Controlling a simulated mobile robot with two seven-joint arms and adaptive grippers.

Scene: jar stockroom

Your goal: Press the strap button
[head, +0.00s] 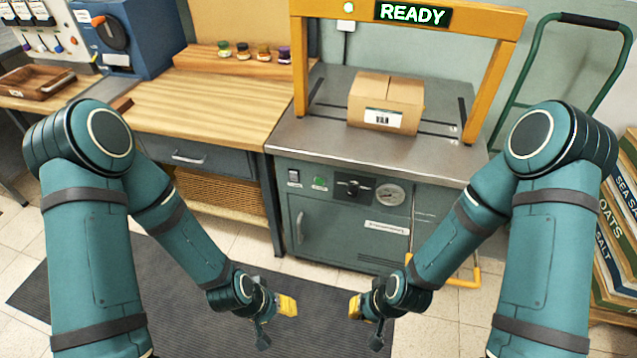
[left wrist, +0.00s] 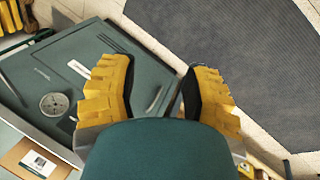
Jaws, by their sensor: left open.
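My left gripper (head: 287,306) is open and empty, low over the floor mat, below and apart from the panel. Its spread yellow fingers show in the left wrist view (left wrist: 162,88), with the gauge (left wrist: 53,104) to their left; I cannot make out the button there. My right gripper (head: 355,307) hangs to its right; its fingers are too small to judge.
A wooden workbench (head: 205,95) with a drawer stands to the left, with several small jars at its back. A green hand truck (head: 560,70) and stacked cartons (head: 615,230) stand at the right. The dark mat (head: 180,290) in front of the machine is clear.

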